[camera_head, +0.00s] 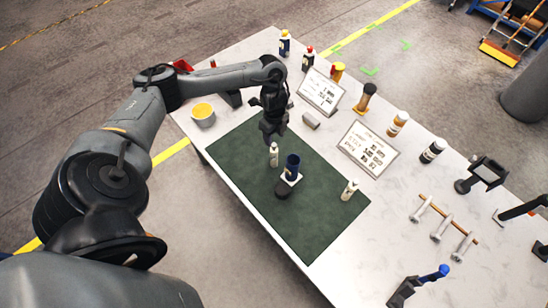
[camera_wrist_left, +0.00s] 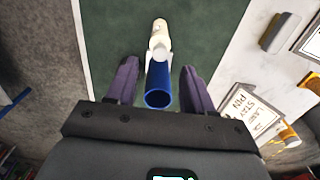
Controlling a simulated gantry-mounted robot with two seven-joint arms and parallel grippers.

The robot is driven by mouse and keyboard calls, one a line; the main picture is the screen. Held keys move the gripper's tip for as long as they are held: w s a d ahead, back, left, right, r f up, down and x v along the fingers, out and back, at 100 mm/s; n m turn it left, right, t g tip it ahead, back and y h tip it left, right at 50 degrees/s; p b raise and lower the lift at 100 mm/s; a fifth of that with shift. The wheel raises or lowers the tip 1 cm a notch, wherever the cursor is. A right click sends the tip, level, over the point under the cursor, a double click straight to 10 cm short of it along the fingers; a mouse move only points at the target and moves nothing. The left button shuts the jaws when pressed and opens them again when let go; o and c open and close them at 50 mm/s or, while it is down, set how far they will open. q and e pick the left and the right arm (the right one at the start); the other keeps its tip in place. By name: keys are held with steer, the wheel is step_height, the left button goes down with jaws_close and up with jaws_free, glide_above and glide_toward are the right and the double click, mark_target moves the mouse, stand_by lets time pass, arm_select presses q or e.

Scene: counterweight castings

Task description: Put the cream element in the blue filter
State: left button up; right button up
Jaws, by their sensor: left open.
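In the left wrist view the blue filter (camera_wrist_left: 158,86) appears between my two spread fingers, and the cream element (camera_wrist_left: 160,33) lies farther up the picture. My left gripper is open and empty above them. My right gripper is not in view.
Signs (camera_head: 368,148), a grey block (camera_head: 311,120) and several bottles line the back. A yellow-filled bowl (camera_head: 203,115) stands left. The mat's front part is clear.

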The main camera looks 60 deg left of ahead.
mark_target(274, 145)
arm_select(q)
steer(key=shift+f+b, duration=0.35)
steer(key=shift+f, duration=2.15)
steer(key=shift+c, duration=0.4)
jaws_close()
